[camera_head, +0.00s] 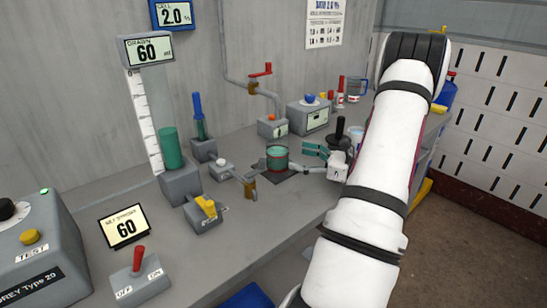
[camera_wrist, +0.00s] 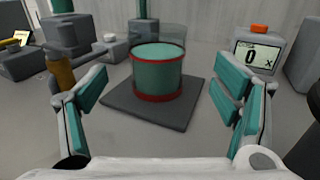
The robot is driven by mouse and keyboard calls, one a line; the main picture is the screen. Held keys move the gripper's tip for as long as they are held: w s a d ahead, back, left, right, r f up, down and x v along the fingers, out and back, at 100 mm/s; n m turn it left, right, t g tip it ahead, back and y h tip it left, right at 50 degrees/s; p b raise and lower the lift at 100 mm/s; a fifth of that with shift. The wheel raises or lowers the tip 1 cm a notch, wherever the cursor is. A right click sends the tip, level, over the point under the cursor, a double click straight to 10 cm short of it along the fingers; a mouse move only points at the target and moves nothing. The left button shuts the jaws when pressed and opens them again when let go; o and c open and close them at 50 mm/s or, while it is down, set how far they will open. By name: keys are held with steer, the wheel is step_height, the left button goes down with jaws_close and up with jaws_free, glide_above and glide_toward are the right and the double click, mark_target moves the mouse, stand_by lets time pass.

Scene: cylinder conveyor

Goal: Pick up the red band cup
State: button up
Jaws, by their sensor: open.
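The red band cup (camera_wrist: 157,76) is a clear cup with green liquid and red bands near the liquid's top and at the base. It stands upright on a dark square pad (camera_wrist: 150,113) in the wrist view. In the head view the cup (camera_head: 277,158) is in the middle of the bench. My gripper (camera_wrist: 160,98) is open, with a teal-padded finger on each side of the picture and the cup beyond and between them. In the head view my gripper (camera_head: 316,157) is just right of the cup, and the two look apart.
A brass spout (camera_head: 249,189) stands close to the cup's left. A grey box with a display (camera_wrist: 257,52) is at the right rear. A measuring column (camera_head: 170,148), a yellow-handled valve (camera_head: 205,207) and a black-knobbed object (camera_head: 340,130) stand around. Bare bench lies in front.

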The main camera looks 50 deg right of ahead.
mark_target(279, 151)
steer(key=w, duration=0.2)
steer(key=w+a, duration=0.1)
steer(key=w, duration=0.4)
steer(key=shift+w+a+r, duration=0.1)
steer(key=shift+a+r, duration=0.05)
steer(key=shift+a, duration=0.2)
steer(key=shift+c, duration=0.6)
steer(key=c, duration=1.6)
steer(key=shift+c, duration=0.2)
steer(key=shift+r, duration=0.1)
